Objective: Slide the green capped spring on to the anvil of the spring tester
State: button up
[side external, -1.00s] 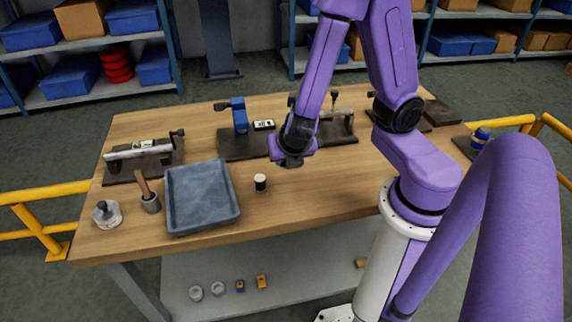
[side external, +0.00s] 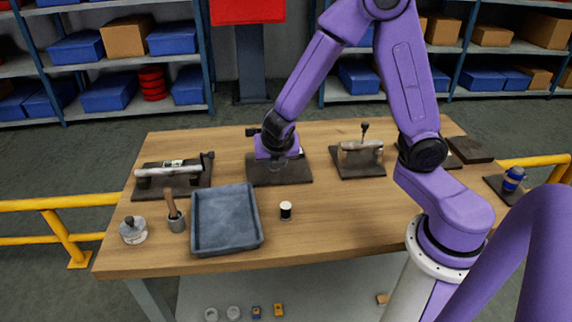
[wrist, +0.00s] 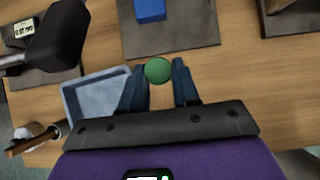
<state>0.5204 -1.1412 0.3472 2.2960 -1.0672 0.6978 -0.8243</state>
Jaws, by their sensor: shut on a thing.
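My gripper (wrist: 158,82) has its two fingers on either side of the spring's round green cap (wrist: 158,70), which I see from above. The spring's body is hidden under the cap. In the side external view my gripper (side external: 279,168) hangs over the middle dark base plate (side external: 295,176) and covers most of what stands there; the spring cannot be made out. In the wrist view a blue block (wrist: 150,9) on that plate, beyond the cap and apart from it, seems to belong to the spring tester. The anvil cannot be made out.
A grey tray (side external: 226,246) stands at front left, beside a pot with a wooden handle (side external: 175,215). A black-and-white cylinder (side external: 286,211) stands to its right. Fixtures on dark plates stand left (side external: 172,178) and right (side external: 360,155). The front right tabletop is clear.

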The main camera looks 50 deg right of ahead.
aim_at(274, 171)
jog(key=shift+w+d+f, duration=0.1)
jog(key=shift+w+f, duration=0.1)
jog(key=shift+w, duration=0.1)
jog(key=shift+f, duration=2.3)
jog(key=shift+x, duration=1.9)
jog(key=shift+w+d, duration=2.2)
